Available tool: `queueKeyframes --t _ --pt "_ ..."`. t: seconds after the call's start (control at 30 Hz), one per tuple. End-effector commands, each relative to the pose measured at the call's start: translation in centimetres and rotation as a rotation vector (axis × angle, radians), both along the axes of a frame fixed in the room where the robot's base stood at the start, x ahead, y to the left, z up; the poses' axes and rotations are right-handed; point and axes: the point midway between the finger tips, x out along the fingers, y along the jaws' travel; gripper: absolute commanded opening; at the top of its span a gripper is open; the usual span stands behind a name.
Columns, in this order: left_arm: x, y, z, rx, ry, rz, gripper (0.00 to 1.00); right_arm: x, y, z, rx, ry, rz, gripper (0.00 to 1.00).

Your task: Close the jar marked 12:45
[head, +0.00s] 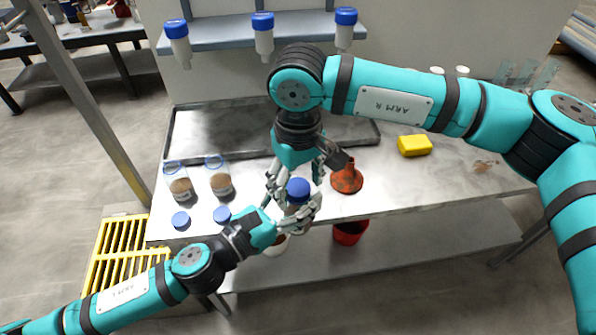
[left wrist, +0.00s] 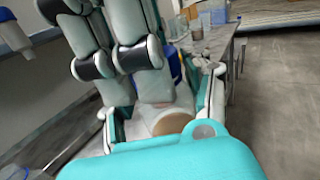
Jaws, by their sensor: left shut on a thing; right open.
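My left gripper (head: 300,210) is shut on a jar at the bench's front edge. In the left wrist view the clear jar (left wrist: 172,122) shows brownish content. A blue lid (head: 298,187) is at the jar's top; I cannot tell whether it is seated or tight. My right gripper (head: 298,176) is open, pointing down just above and around the lid. Two more jars with brown content, a left one (head: 181,188) and a right one (head: 221,184), stand on the bench. Two loose blue lids (head: 180,220) (head: 222,215) lie in front of them. No time marking is legible.
An orange-red funnel (head: 347,180) stands right of the held jar, close to my right gripper. A yellow sponge (head: 414,145) lies farther right. A shallow metal tray (head: 200,150) is behind. Blue-capped bottles (head: 263,35) line the shelf. A red bucket (head: 350,233) is below.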

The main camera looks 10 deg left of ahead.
Motion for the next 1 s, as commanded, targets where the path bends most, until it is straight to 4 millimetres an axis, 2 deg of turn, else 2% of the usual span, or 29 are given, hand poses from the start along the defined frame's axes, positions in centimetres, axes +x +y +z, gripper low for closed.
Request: queueKeyframes --t 0.23,0.27,0.7,0.8,1.0 --pt "0.01 -0.01 0.05 -0.001 -0.001 0.0 0.0 0.0 0.0 -0.05 0.0 0.0 0.0 0.64" --pt "0.01 -0.01 0.05 -0.001 -0.001 0.0 0.0 0.0 0.0 -0.05 0.0 0.0 0.0 0.61" --pt "0.01 -0.01 0.05 -0.001 -0.001 0.0 0.0 0.01 0.01 -0.01 0.0 0.0 0.0 0.04" --pt "0.01 -0.01 0.05 -0.001 -0.001 0.0 0.0 0.01 0.01 -0.01 0.0 0.0 -0.032 0.04" --pt "0.0 0.0 0.04 -0.001 -0.001 0.0 0.0 0.02 0.01 -0.02 0.001 0.002 -0.248 0.04"
